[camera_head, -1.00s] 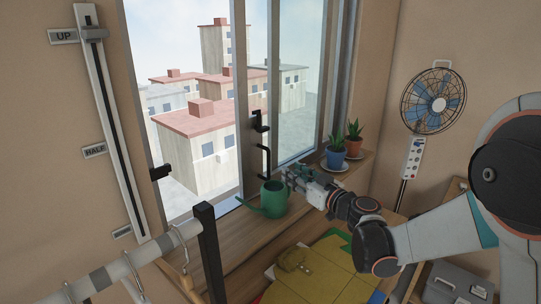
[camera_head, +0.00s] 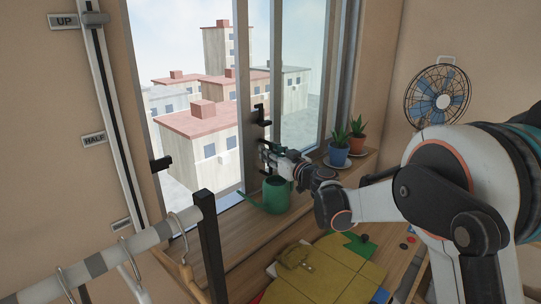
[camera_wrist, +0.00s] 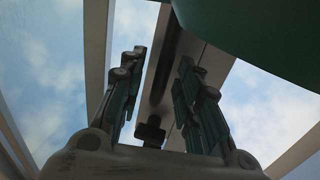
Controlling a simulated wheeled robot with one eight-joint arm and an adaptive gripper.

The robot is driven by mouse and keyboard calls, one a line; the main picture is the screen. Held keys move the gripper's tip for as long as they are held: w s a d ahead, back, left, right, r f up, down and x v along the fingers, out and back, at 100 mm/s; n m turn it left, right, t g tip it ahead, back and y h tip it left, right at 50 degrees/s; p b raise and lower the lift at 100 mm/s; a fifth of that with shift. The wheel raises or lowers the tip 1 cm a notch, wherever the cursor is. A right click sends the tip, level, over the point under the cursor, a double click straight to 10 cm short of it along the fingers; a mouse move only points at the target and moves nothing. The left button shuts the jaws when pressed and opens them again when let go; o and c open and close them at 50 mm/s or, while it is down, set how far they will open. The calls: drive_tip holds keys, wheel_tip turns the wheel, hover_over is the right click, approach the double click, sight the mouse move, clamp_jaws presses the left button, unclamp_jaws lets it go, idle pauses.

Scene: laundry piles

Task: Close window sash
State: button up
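The window sash (camera_head: 275,80) stands toward the right side of the window, and the left part of the opening shows the buildings outside. A black handle (camera_head: 260,114) is on the sash's left stile; its lower part is partly hidden by my gripper. My gripper (camera_head: 268,154) is at the lower part of this handle, just above the green watering can (camera_head: 275,194). In the wrist view, my gripper (camera_wrist: 158,75) is open, with the dark handle bar (camera_wrist: 166,70) between its fingers and apart from both.
The watering can stands on the sill right below my gripper and fills the wrist view's upper right (camera_wrist: 265,35). Two potted plants (camera_head: 339,148) stand to the right. A black catch (camera_head: 161,163) is on the left frame. A clothes rail (camera_head: 130,252) is in front.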

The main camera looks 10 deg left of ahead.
drive_tip(key=shift+w+a, duration=0.1)
drive_tip(key=shift+a, duration=0.05)
clamp_jaws()
drive_tip(key=s+a, duration=0.7)
drive_tip(key=s, duration=0.5)
drive_tip(key=s+a, duration=0.7)
drive_tip(key=s, duration=0.5)
drive_tip(key=shift+s+a, duration=0.2)
drive_tip(key=shift+a, duration=0.05)
